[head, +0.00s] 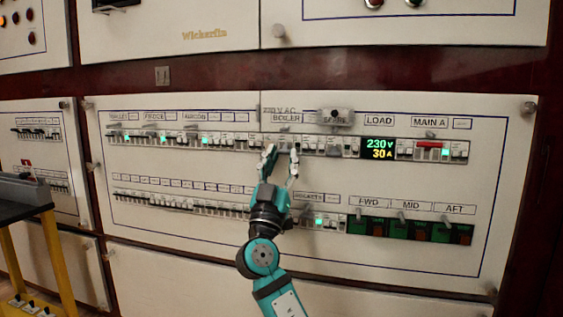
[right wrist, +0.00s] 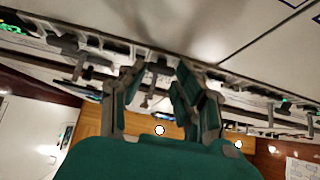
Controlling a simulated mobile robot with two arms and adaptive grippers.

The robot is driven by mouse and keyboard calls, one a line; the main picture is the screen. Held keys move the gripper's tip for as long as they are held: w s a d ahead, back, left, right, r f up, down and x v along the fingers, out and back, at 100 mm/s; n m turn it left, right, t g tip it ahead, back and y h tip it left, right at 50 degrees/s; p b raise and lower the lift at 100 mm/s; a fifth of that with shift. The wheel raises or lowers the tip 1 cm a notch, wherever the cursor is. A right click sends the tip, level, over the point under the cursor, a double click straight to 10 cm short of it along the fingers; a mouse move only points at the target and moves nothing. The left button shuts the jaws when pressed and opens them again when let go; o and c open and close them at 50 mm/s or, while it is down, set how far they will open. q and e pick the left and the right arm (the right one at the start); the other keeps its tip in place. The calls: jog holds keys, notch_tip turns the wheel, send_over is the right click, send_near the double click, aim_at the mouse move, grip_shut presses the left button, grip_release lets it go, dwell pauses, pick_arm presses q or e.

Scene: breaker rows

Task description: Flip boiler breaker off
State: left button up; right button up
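The BOILER label (head: 287,117) is on the upper breaker row of the white panel (head: 230,235), left of the lit display. My right gripper (head: 281,151) is at the row just below this label, one finger on each side of the boiler breaker's place. In the right wrist view the two fingers (right wrist: 162,72) stand apart, with small levers of the row near and between the tips. The gripper is open. The boiler lever itself is small and partly hidden, so its position and any contact cannot be told. My left gripper is not in view.
Neighbouring breakers (head: 229,140) sit close on both sides. Right of the gripper are a display (head: 379,148) reading 230 V and 30 A and a red MAIN A switch (head: 431,144). A lower row (head: 180,203) runs beneath. A yellow-legged stand (head: 57,255) is at the left.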

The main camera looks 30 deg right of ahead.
jog(key=o, duration=0.4)
jog(key=v, duration=1.2)
